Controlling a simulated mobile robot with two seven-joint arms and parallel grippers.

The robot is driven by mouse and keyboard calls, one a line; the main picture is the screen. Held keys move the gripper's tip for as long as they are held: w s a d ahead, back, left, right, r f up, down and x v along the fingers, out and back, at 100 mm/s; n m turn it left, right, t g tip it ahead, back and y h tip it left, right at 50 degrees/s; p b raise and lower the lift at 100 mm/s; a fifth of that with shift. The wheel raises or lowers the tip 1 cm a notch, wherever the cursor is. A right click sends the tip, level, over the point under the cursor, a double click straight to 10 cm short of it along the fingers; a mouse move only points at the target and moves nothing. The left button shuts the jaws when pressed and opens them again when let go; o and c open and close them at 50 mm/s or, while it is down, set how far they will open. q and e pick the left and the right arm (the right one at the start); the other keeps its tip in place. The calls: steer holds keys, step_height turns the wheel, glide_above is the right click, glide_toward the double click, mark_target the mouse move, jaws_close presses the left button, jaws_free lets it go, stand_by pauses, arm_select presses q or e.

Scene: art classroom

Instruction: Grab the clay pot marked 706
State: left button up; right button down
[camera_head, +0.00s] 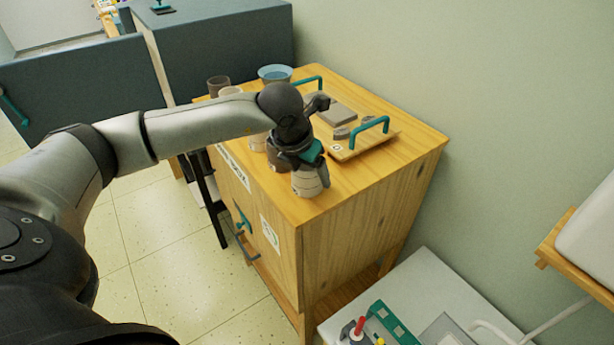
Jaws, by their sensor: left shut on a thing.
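Several small clay pots stand along the left and front edge of the wooden cabinet top (375,90). A pale pot with darker bands (309,182) is at the front corner, a dark pot (277,161) is just behind it, and a cream pot (258,143) is farther left. My left gripper (309,162) reaches down from above and is shut on the pale front pot, hiding its upper part. The pot looks upright, at or very near the cabinet top. I cannot read any number on the pots. My right gripper is not in view.
A wooden tray with teal handles (345,155) holding grey pieces lies right of the gripper. A blue bowl (275,73) and a dark cup (217,85) stand at the back left. Below, a white table (420,275) holds coloured tools. The cabinet top's right side is clear.

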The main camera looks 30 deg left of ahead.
arm_select(q)
steer(key=c, duration=0.7)
steer(key=shift+r, duration=0.1)
steer(key=shift+c, duration=0.2)
